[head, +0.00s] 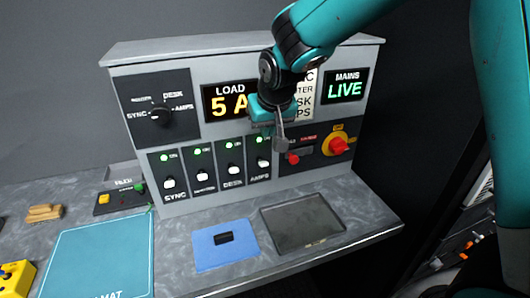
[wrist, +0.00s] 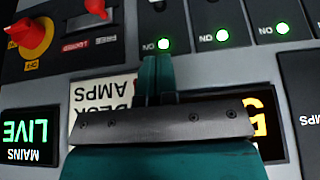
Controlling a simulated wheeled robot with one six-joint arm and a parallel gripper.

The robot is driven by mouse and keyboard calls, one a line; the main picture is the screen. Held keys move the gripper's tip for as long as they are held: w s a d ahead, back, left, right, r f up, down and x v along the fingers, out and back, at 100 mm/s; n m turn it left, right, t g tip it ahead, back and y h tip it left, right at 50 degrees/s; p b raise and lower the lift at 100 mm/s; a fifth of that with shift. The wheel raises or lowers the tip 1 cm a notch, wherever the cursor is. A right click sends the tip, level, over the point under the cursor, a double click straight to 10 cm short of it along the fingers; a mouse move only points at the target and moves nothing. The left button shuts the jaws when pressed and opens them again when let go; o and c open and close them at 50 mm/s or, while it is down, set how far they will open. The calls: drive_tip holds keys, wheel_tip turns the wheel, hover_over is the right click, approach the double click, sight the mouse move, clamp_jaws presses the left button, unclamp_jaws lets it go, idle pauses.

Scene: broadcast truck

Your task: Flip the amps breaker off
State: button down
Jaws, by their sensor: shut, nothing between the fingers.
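The amps breaker (head: 262,162) is the rightmost of the row of switches on the grey panel, above its AMPS label. Its green ON lamp (head: 259,139) is lit, and the lamp also shows in the wrist view (wrist: 163,44). The breaker's toggle is mostly out of the top of the wrist view. My gripper (wrist: 156,62) is shut and empty, its teal fingertips just short of that lamp in the picture. In the head view it hangs in front of the panel, above and slightly right of the breaker. I cannot tell whether it touches the panel.
The sync (head: 169,183) and desk (head: 234,169) breakers stand to the left, lamps green. The load display (head: 216,103) is partly hidden. The mains display (head: 345,88) reads LIVE. A red knob (head: 338,146) sits right. A grey tray (head: 302,222) and blue cloth (head: 210,252) lie below.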

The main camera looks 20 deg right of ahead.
drive_tip(key=p, duration=0.1)
hover_over(263, 162)
wheel_tip(263, 162, down, 5)
drive_tip(key=shift+d+f, duration=0.1)
drive_tip(key=shift+s+f+p, duration=0.35)
drive_tip(key=shift+f, duration=0.55)
drive_tip(key=shift+s+f+p, duration=0.3)
drive_tip(key=shift+f, duration=0.55)
drive_tip(key=shift+f+b, duration=0.1)
drive_tip(key=shift+b, duration=0.2)
